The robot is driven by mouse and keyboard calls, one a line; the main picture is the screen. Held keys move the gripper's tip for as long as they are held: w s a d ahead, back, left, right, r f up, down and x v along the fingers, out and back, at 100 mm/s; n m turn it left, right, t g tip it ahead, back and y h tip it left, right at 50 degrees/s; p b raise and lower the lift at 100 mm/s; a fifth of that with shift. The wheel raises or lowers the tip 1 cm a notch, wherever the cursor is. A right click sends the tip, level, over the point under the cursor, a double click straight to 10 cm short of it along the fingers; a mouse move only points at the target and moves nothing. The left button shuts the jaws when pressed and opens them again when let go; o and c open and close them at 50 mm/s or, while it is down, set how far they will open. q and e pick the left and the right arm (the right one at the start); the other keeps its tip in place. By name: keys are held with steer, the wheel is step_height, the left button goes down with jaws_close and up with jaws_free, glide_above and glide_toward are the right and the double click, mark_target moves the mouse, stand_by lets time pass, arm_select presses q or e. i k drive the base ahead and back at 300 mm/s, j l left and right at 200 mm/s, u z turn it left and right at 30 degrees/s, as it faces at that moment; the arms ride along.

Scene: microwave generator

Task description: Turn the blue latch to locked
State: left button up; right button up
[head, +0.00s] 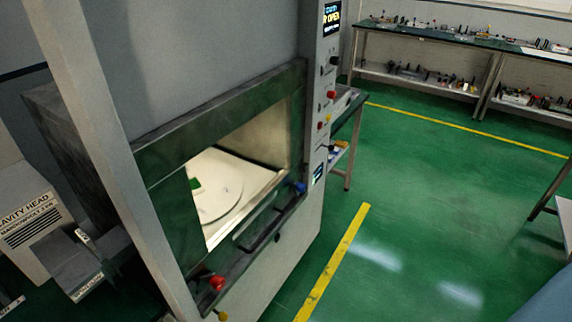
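The blue latch (300,187) is a small blue knob at the right end of the lower edge of the cavity opening, beside the control column. It is too small to tell which way it is turned. The microwave generator (210,45) is a tall grey cabinet with a dark-framed opening, and its lit cavity shows a round turntable (222,200) with a small green piece on it. A display (331,18) at the top of the column shows a word ending in "R OPEN". Neither of my grippers is in view.
A red knob (217,283) is at the lower left of the opening. A dark bar handle (262,228) runs below it. Workbenches (450,38) with small parts stand at the back right. Green floor (430,190) with yellow lines is clear right of the cabinet.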

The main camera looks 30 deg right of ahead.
mark_target(299, 187)
steer(key=z, duration=1.1)
steer(key=i+l+u, duration=0.15)
steer(key=u, duration=0.25)
steer(key=i+l+u, duration=0.1)
steer(key=u, duration=0.3)
steer(key=l+u, duration=0.4)
steer(key=i+j, duration=0.1)
